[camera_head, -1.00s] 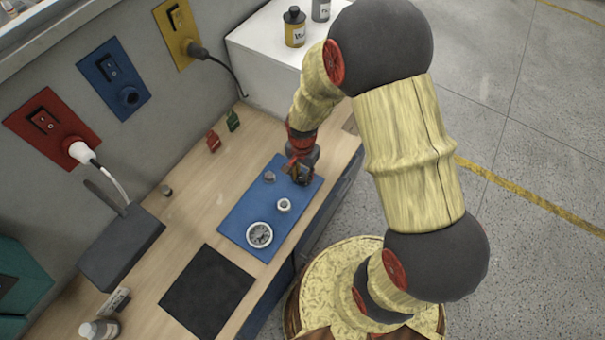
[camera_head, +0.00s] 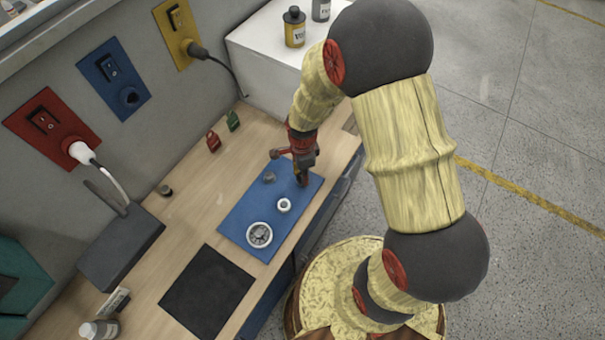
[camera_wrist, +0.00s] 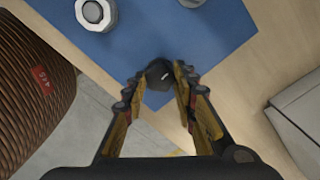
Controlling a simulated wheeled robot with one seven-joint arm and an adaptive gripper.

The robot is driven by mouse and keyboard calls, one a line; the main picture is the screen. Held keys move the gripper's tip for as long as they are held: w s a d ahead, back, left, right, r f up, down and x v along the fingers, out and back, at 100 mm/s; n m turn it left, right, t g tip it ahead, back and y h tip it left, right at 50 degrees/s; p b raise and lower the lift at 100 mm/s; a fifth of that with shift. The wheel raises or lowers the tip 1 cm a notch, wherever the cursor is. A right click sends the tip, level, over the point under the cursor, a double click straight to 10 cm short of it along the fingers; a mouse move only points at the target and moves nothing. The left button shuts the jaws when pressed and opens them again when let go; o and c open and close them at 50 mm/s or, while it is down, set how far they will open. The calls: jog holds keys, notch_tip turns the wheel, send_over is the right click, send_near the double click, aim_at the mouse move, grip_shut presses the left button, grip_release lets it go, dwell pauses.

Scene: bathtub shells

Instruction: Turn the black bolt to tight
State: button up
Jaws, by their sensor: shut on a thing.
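The black bolt (camera_wrist: 158,74) shows in the wrist view near the corner of the blue board (camera_head: 237,224), with a small light mark on its top. My gripper (camera_wrist: 157,84) is shut on the bolt, one fingertip on each side of its head. In the head view my gripper (camera_head: 302,181) points down at the right part of the blue board and hides the bolt there. The bolt's shank and how deep it sits cannot be seen.
On the blue board are a grey bolt head (camera_head: 269,178), a small white ring-like fitting (camera_head: 284,205) and a larger round, pale fitting (camera_head: 259,235). A black mat (camera_head: 208,292) lies nearby. A dark box (camera_head: 120,247) stands by the wall. The wooden bench between is mostly clear.

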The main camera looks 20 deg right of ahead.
dwell(0.4)
jog(key=o, duration=1.1)
jog(key=shift+o, duration=0.3)
jog(key=shift+r, duration=0.1)
notch_tip(320, 180, up, 12)
